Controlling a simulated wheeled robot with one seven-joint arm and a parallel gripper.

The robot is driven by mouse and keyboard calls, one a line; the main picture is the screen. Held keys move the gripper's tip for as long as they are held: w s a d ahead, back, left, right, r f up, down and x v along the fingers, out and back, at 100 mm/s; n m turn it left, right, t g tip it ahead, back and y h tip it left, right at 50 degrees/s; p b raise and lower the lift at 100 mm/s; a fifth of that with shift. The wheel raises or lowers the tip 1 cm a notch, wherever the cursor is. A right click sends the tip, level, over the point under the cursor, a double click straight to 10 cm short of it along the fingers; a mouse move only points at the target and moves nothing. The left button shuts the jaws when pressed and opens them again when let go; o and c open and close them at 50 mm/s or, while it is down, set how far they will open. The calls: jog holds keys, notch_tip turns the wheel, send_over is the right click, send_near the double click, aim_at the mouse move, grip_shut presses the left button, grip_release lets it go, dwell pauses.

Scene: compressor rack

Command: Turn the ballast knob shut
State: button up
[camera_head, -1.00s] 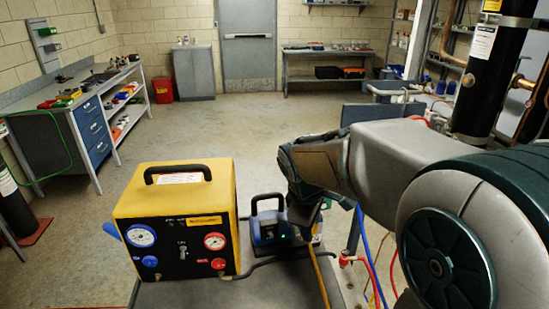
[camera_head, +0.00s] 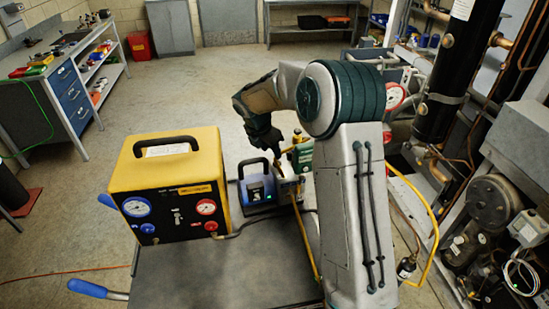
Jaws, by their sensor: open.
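A small blue and black pump unit (camera_head: 257,191) with a carry handle and a green light stands on the grey cart, right of the yellow machine. I cannot clearly make out a ballast knob on it; my gripper and arm cover part of its far right side.
A yellow machine (camera_head: 168,185) with gauges and blue and red knobs stands left of the pump unit. A green bottle (camera_head: 303,155) and yellow hoses are close on the right. The cart top (camera_head: 220,275) is bare in front. Compressor piping (camera_head: 445,90) rises at right.

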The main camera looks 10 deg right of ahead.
aim_at(277, 164)
jog(key=b+x, duration=0.5)
jog(key=x, duration=0.2)
jog(key=shift+f, duration=0.35)
jog(key=shift+d+r+n, duration=0.15)
jog(key=shift+n, duration=0.25)
jog(key=shift+s+r+n+p, duration=0.1)
jog(key=shift+r+n+p, duration=0.2)
jog(key=shift+n, duration=0.3)
jog(key=shift+r+n+t+y+p, duration=0.1)
jog(key=shift+n+t+y+p, duration=0.2)
jog(key=shift+n+p, duration=0.35)
jog(key=shift+d+f+n+p, duration=0.1)
jog(key=shift+f+n+p, duration=0.15)
jog(key=shift+n+p, duration=0.35)
jog(key=shift+f+y+p, duration=0.2)
jog(key=shift+y+p, duration=0.1)
jog(key=shift+p, duration=0.05)
